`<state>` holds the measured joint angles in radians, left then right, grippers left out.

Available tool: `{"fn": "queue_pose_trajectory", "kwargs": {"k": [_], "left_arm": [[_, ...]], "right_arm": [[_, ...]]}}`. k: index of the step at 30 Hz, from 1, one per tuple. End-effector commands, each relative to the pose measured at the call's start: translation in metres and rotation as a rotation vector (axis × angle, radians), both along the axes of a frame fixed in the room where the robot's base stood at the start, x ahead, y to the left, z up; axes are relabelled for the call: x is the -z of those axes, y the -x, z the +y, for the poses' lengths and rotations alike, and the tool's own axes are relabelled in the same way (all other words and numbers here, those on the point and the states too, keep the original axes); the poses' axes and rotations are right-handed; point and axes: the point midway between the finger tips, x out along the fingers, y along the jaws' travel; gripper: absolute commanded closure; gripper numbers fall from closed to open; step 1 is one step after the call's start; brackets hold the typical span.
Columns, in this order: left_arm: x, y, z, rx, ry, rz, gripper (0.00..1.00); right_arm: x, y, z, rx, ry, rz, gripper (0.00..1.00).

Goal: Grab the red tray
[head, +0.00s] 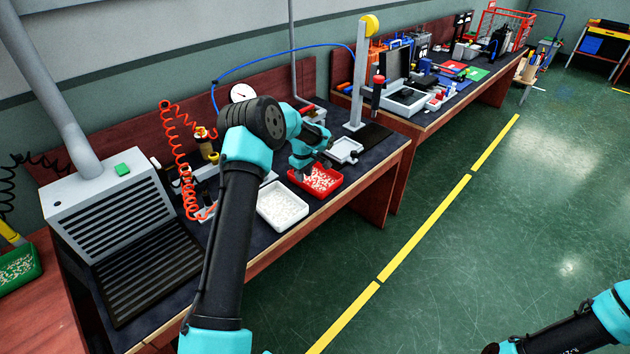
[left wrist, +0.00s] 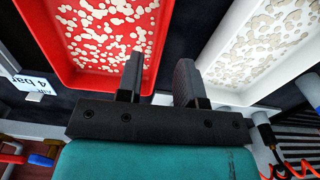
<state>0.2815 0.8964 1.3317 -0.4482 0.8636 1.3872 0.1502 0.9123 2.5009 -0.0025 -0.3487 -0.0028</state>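The red tray (head: 325,193) holds pale round pieces and sits on the dark bench top in the head view. It fills the upper left of the left wrist view (left wrist: 88,78). My left gripper (head: 304,172) is over the tray's left side in the head view. In the left wrist view its two fingers (left wrist: 160,68) are apart, with the tray's side wall between them. One finger overlaps the tray's inside and the other is over the gap beside it. Contact cannot be told. Only links of my right arm show, at the lower right of the head view.
A white tray (head: 282,224) with pale pieces sits close beside the red one. A small grey tray (head: 345,150) and a tall post (head: 359,80) stand beyond. A grey slatted machine (head: 105,205) stands at the left. A green tray (head: 18,270) is at the far left.

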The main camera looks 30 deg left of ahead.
Motion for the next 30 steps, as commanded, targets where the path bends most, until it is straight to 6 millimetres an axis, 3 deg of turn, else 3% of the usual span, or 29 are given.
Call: {"fn": "queue_pose_trajectory", "kwargs": {"k": [10, 26, 30], "left_arm": [[0.043, 0.001, 0.002, 0.001, 0.0, 0.001, 0.66], [0.045, 0.001, 0.002, 0.0, 0.0, 0.0, 0.66], [0.045, 0.001, 0.002, 0.0, 0.0, 0.0, 0.79]], "right_arm": [[0.0, 0.0, 0.0, 0.0, 0.0, 0.0, 0.57], [0.0, 0.0, 0.0, 0.0, 0.0, 0.0, 0.57], [0.0, 0.0, 0.0, 0.0, 0.0, 0.0, 0.57]]}}
